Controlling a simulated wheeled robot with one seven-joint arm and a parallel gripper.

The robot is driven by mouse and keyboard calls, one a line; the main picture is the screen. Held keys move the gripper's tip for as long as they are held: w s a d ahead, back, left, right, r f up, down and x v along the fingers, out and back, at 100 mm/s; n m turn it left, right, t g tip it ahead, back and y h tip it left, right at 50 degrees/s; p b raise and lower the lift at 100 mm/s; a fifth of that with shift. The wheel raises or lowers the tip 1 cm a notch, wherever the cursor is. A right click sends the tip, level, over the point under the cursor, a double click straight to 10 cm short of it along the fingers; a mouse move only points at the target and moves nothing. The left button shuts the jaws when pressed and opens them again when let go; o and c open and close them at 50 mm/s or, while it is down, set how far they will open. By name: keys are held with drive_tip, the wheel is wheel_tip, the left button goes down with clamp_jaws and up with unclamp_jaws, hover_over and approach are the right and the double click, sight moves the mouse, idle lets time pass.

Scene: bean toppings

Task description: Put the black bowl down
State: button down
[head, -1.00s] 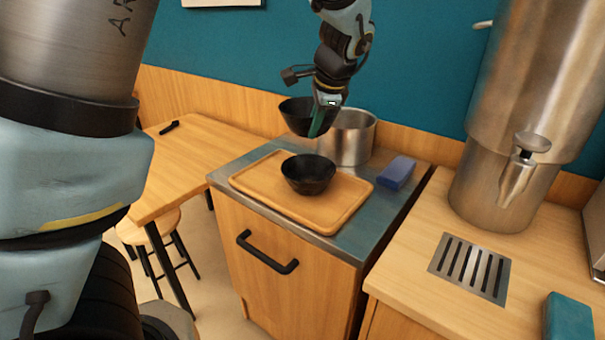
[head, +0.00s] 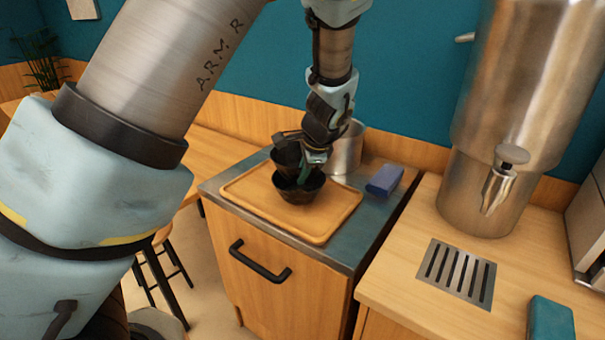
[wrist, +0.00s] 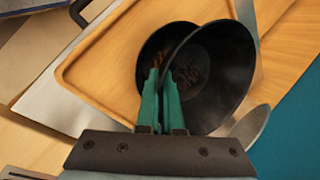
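My gripper (head: 310,170) is shut on the rim of a black bowl (head: 285,155). In the wrist view, the green fingers (wrist: 163,85) pinch the rim of this held bowl (wrist: 228,70), which looks tilted. A second black bowl (head: 299,190) stands on the wooden tray (head: 327,222); it also shows in the wrist view (wrist: 155,45), partly covered by the held bowl. The held bowl is just above and behind the tray bowl in the head view; I cannot tell whether they touch. Small brown bits show inside the bowls.
A metal pot (head: 347,150) stands behind the tray, close to my gripper. A blue block (head: 384,180) lies right of the tray on the counter. A large metal dispenser (head: 510,120) stands farther right. The tray's front right part is bare.

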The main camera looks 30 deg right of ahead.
drive_tip(key=shift+f+b, duration=0.35)
drive_tip(key=shift+f, duration=0.3)
drive_tip(key=c, duration=1.1)
unclamp_jaws()
drive_tip(key=shift+r, duration=0.1)
drive_tip(key=shift+r, duration=0.2)
drive_tip(key=b+v, duration=0.1)
drive_tip(key=v, duration=1.1)
drive_tip(key=shift+r, duration=0.4)
